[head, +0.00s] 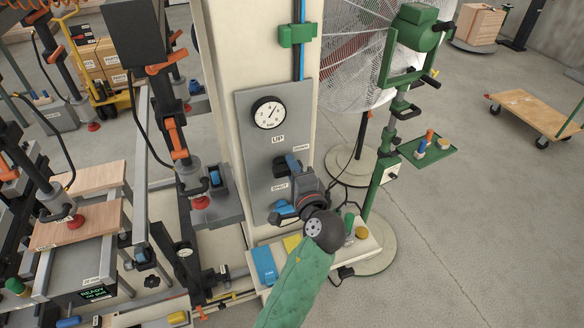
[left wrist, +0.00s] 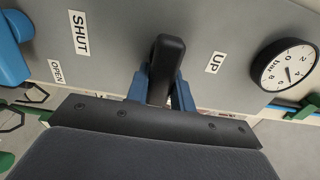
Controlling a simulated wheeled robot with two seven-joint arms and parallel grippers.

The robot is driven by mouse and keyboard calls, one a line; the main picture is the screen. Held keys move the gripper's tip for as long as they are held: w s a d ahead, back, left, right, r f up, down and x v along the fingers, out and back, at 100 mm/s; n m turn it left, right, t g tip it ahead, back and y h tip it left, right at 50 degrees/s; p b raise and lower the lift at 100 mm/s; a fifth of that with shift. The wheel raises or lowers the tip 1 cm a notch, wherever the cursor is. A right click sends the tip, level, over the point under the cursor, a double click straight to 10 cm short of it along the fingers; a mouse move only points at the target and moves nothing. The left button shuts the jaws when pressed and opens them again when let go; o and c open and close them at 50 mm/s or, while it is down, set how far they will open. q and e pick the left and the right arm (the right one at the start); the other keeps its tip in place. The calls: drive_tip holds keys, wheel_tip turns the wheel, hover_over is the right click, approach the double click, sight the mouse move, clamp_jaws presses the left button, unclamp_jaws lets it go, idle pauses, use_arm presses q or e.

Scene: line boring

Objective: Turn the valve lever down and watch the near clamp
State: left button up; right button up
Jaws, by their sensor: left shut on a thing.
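My left gripper (head: 289,188) is at the grey valve panel (head: 248,160), below the pressure gauge (head: 268,112). In the left wrist view its blue fingers (left wrist: 161,92) are on both sides of the black valve lever (left wrist: 168,52), shut on it. The lever stands between the UP label (left wrist: 215,62) and the SHUT label (left wrist: 80,32). In the head view the gripper hides much of the lever. A clamp with a red pad (head: 75,221) stands on a wooden board (head: 52,236); another red-padded clamp (head: 200,202) is nearer the post. I cannot tell which is the near clamp. My right gripper is out of view.
A display reading READY (head: 97,293) is at the lower left. A blue block (head: 265,265) lies on the ledge under the panel. A green stand (head: 385,165) and a caged fan (head: 350,50) are right of the post. Open floor lies farther right.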

use_arm(q)
drive_tip(key=o, duration=1)
drive_tip(key=shift+s, duration=0.1)
drive_tip(key=shift+s+d, duration=0.15)
drive_tip(key=shift+s, duration=0.15)
drive_tip(key=shift+b+v, duration=0.3)
drive_tip(key=shift+v, duration=3.25)
drive_tip(key=shift+w, duration=0.1)
